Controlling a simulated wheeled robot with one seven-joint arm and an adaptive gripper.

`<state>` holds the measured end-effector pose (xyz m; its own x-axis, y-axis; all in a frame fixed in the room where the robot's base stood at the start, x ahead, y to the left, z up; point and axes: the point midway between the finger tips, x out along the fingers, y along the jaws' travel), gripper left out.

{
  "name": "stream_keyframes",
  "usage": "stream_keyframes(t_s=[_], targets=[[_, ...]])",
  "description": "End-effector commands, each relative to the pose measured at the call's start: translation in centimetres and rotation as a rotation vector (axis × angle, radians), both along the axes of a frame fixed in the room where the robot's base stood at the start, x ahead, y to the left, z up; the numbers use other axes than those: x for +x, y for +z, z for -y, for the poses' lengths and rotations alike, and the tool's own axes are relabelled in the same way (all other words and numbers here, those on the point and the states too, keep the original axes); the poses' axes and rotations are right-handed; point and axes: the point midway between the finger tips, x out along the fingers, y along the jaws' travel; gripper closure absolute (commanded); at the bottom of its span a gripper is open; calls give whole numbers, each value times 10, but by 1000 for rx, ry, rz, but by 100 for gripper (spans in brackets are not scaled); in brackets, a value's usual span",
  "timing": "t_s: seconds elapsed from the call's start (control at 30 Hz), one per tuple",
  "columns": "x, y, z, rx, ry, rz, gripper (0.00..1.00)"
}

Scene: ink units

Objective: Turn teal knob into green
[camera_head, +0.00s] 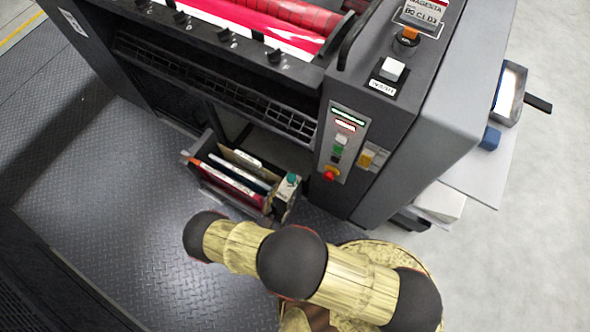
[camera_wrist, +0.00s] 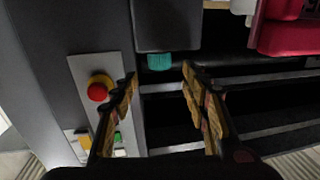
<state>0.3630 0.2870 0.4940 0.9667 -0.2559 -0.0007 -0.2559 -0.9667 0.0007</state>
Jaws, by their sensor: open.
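The teal knob (camera_wrist: 160,62) sticks out from the edge of a dark grey box (camera_wrist: 167,25) in the wrist view. It also shows small in the head view (camera_head: 292,179), at the top of a narrow unit beside the open bin. My gripper (camera_wrist: 160,80) is open and empty. The knob lies just beyond its fingertips, roughly between them, with no contact visible. Any green mark for the knob is too small or hidden to make out. The head view shows my arm, but I cannot make out my gripper there.
A control panel (camera_head: 344,125) with a red button (camera_wrist: 98,88) and a green button (camera_wrist: 117,137) stands close to my left finger in the wrist view. Patterned dark floor (camera_head: 110,220) lies open at left in the head view.

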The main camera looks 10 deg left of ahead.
Motion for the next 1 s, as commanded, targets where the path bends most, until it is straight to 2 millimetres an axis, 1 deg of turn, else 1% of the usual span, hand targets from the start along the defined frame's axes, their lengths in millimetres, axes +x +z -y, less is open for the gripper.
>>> stream_keyframes(t_s=[0.17, 0.4, 0.53, 0.7, 1.0], targets=[[16, -1, 6, 1, -7, 2, 54], [50, -1, 15, 1, -7, 1, 54], [64, -1, 18, 1, -6, 0, 54], [73, 0, 20, 1, -3, 1, 54], [74, 1, 20, 1, -2, 1, 55]])
